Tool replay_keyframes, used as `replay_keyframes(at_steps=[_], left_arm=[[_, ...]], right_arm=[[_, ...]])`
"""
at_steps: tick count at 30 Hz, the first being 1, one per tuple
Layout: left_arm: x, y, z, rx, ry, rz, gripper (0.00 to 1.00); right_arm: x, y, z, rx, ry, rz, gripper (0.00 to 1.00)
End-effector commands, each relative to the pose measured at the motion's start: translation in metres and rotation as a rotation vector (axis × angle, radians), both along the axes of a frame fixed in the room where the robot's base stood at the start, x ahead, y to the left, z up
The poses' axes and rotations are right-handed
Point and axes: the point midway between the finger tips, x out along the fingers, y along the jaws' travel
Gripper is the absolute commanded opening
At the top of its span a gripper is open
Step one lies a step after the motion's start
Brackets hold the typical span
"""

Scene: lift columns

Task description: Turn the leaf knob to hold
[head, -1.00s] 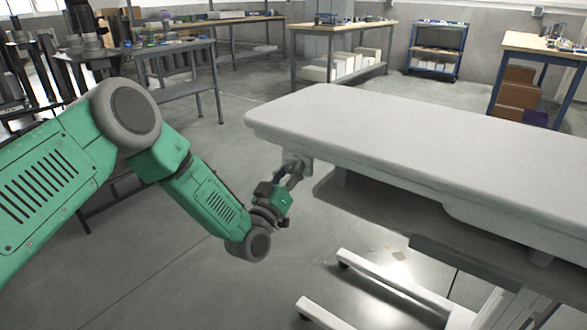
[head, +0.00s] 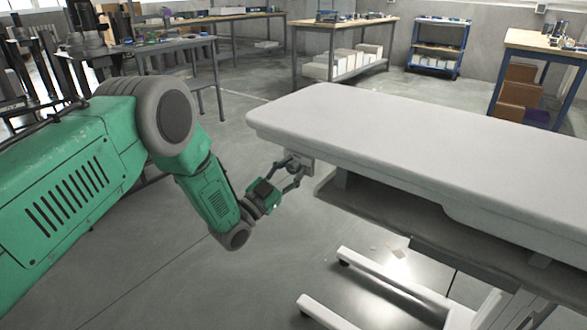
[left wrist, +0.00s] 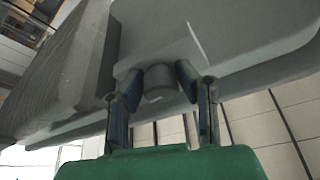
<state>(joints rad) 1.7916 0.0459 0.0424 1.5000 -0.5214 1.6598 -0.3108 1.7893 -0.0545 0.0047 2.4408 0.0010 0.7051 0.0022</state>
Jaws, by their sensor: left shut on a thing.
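The leaf knob is a short grey cylinder (left wrist: 160,83) under the end of the white padded table top (head: 400,150). It sticks out from a pale mounting plate (left wrist: 158,48), which also shows in the head view (head: 307,170). My left gripper (head: 291,168) is at the near left end of the table, just below its edge. In the left wrist view its two fingers (left wrist: 159,82) are shut on the knob, one on each side. The fingers partly hide the knob in the head view. I see no mark showing the knob's setting. My right gripper is not in view.
The table's white base legs (head: 395,285) stretch over the floor below. A grey workbench (head: 180,45) stands at the back left, with wooden-topped benches (head: 340,27) and a blue cart (head: 437,48) behind. The floor left of the table is clear.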

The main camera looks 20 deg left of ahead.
Motion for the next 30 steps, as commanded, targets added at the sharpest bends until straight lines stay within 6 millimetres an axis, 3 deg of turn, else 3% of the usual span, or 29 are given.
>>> replay_keyframes(at_steps=[18, 19, 20, 30], left_arm=[[0.0, -0.0002, 0.0028, 0.04, -0.023, -0.002, 0.0], [0.0, -0.0001, 0.0027, 0.04, -0.023, -0.002, 0.3], [0.0, -0.0002, 0.0026, 0.04, -0.023, -0.002, 0.36], [-0.0034, 0.0022, -0.0028, 0.041, -0.014, -0.001, 0.36]], right_arm=[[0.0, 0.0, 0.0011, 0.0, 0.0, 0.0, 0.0], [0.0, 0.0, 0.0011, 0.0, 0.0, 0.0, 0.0], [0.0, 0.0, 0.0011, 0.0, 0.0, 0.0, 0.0], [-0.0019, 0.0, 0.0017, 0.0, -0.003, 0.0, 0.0]])
